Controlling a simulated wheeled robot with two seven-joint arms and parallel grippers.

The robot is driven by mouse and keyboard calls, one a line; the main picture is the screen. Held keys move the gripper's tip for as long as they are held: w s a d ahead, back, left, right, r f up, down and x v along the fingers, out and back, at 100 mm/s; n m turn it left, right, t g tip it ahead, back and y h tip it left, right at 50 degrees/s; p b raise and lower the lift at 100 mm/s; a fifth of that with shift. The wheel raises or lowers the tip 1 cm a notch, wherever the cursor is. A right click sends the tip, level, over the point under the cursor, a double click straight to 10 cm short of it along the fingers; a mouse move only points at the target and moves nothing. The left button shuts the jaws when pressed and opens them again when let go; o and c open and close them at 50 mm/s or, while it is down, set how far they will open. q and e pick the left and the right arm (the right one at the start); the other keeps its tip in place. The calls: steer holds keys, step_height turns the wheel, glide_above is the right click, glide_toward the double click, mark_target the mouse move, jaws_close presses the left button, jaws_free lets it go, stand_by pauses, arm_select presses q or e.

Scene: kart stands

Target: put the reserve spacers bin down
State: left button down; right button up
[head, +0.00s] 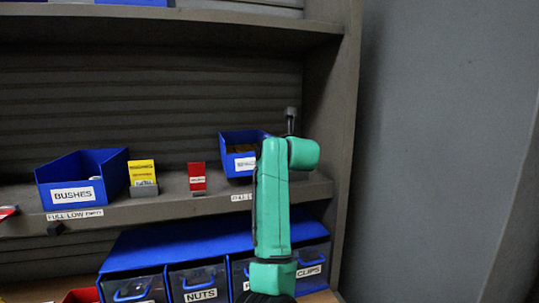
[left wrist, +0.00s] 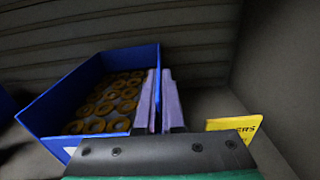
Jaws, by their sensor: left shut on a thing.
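The blue reserve spacers bin (head: 237,139) is at the right end of the middle shelf, its white front label partly hidden by my arm. In the left wrist view the bin (left wrist: 42,112) holds several brown rings. My left gripper (left wrist: 159,105) is shut on the bin's right wall, one finger each side. In the head view my green arm hides the gripper. The bin is at shelf level; I cannot tell whether its base touches the shelf. My right gripper is not in view.
A BUSHES bin (head: 60,174), a yellow card (head: 142,172) and a red card (head: 197,176) stand on the shelf (head: 160,205) to the left. Another yellow card (left wrist: 236,126) is close right of the bin, before the side wall. Blue drawers (head: 190,240) are below.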

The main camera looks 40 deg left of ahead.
arm_select(q)
steer(key=f, duration=0.2)
steer(key=s+d+f, duration=0.1)
steer(key=shift+p, duration=0.35)
steer(key=shift+w+f, duration=0.1)
steer(key=shift+f, duration=0.1)
steer(key=shift+a, duration=0.1)
steer(key=c, duration=1.3)
jaws_free()
steer(key=shift+w+f, duration=0.1)
steer(key=shift+f, duration=0.15)
steer(key=shift+c, duration=0.2)
steer(key=o, duration=0.3)
steer(key=shift+r, duration=0.1)
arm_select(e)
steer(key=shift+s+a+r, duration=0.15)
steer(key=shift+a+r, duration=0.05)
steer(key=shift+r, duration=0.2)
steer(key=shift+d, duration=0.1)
